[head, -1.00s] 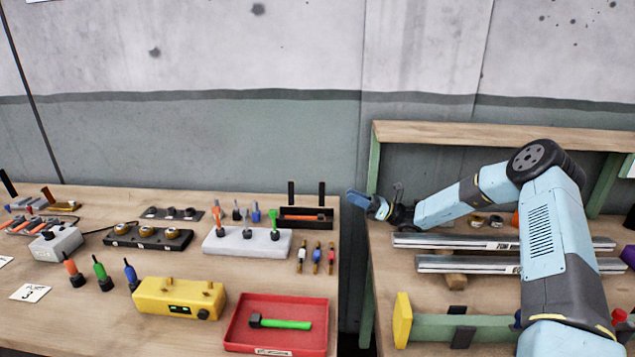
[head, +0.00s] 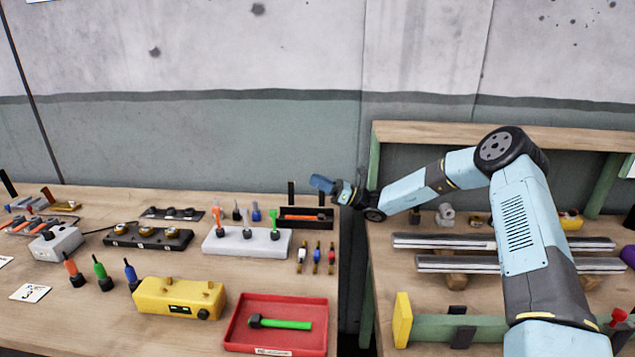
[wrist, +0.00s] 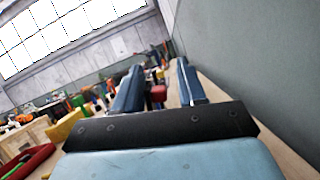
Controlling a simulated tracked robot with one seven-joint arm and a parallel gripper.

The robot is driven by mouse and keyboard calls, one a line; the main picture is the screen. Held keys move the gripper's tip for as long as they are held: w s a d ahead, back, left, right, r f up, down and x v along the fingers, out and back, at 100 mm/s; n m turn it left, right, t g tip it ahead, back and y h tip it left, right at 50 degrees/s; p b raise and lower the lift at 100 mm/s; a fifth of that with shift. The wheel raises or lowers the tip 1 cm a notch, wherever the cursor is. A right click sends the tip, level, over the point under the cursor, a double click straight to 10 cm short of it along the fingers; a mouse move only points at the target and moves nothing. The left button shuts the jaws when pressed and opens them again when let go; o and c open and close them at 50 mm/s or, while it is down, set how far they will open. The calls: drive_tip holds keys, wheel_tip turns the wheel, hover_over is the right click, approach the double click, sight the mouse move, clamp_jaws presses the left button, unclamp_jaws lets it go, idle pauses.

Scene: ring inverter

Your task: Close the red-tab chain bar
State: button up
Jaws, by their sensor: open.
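My gripper (head: 322,184) is open at the back right of the left bench, close to a black open box with two upright black posts (head: 306,224). An orange-red strip shows inside that box. In the wrist view my two blue fingers (wrist: 160,80) stand apart with nothing held. A small dark red piece (wrist: 158,94) shows between them, beyond the fingers. At the far left of the bench lies a rack with orange-red strips (head: 30,225), small in the head view. I cannot tell which of these is the red-tab chain bar, or whether it is open.
A white block with tools (head: 246,246), a black block with brass rings (head: 148,238), a yellow box (head: 180,298) and a red tray (head: 240,333) stand on the left bench. The wall (head: 250,140) rises close behind. Metal rails (head: 460,264) lie on the right bench.

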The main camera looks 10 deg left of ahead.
drive_tip(key=shift+a+r, duration=0.15)
drive_tip(key=shift+a, duration=0.2)
clamp_jaws()
idle(0.4)
